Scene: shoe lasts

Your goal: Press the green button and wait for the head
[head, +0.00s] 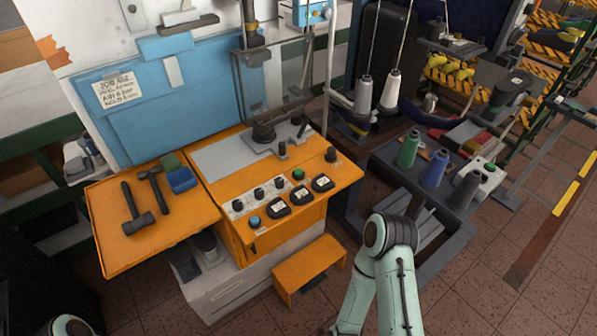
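The machine's head (264,131) is a dark block at the foot of a vertical column, over a grey plate behind the panel, inside a clear guard. I cannot tell whether the head touches the plate. Neither gripper shows. My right arm's bent joint shows at lower right, apart from the panel. Only a bit of my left arm shows at the bottom left corner.
Two hammers (139,208) and blue and green blocks (181,179) lie on the orange side table (110,247). An orange step (310,268) stands on the floor in front. A dark stand with thread spools (434,168) is to the right. The tiled floor at lower right is clear.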

